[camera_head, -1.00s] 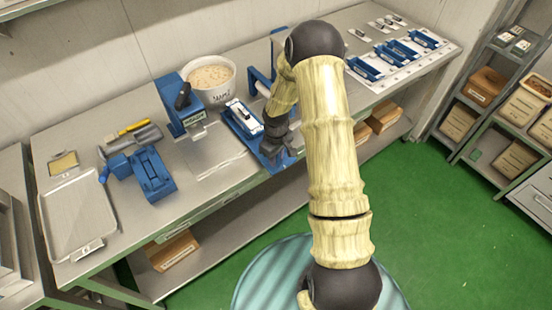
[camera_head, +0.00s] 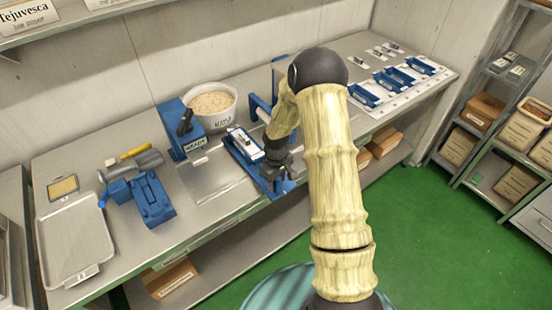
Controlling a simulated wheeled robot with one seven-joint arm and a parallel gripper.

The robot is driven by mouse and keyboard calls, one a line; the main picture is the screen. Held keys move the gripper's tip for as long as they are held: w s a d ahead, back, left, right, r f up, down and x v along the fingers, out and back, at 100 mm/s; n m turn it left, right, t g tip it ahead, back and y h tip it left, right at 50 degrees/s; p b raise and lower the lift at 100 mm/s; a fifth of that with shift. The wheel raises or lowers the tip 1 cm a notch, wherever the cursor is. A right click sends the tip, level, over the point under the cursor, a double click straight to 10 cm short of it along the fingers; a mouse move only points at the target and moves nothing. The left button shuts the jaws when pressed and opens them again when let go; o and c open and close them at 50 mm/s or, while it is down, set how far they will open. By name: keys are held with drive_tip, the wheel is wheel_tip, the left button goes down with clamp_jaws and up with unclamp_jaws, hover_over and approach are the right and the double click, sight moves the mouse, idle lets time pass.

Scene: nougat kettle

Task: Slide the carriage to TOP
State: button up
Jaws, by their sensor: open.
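A blue rail-like fixture (camera_head: 231,151) lies near the front edge of the bench, in the middle. A pale strip with a small dark piece (camera_head: 243,138) sits on it; I cannot tell whether this is the carriage. Another blue frame (camera_head: 258,104) stands behind my arm, partly hidden. No TOP mark is readable. My gripper (camera_head: 281,178) is open and points down at the near right end of the blue fixture. Its fingers are small and dark, and I cannot tell whether they touch the fixture.
A white kettle (camera_head: 211,108) and a blue lever stand (camera_head: 178,130) are left of the fixture. Blue clamp-like tools (camera_head: 150,198) and a metal tray (camera_head: 75,240) lie farther left. Several blue holders (camera_head: 394,80) stand at the right end. Green floor (camera_head: 420,215) is clear in front.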

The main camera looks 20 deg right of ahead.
wheel_tip(320, 180, up, 16)
drive_tip(key=b, duration=0.3)
idle(0.5)
drive_tip(key=s+a+r+m+t, duration=0.1)
drive_tip(key=s+m, duration=0.2)
drive_tip(key=s, duration=0.6)
drive_tip(key=s+a+r+m+t, duration=0.1)
drive_tip(key=s+a+m, duration=0.1)
drive_tip(key=s, duration=0.7)
drive_tip(key=shift+s+a+m+t, duration=0.25)
drive_tip(key=shift+a+m+t, duration=0.05)
drive_tip(key=shift+m, duration=0.2)
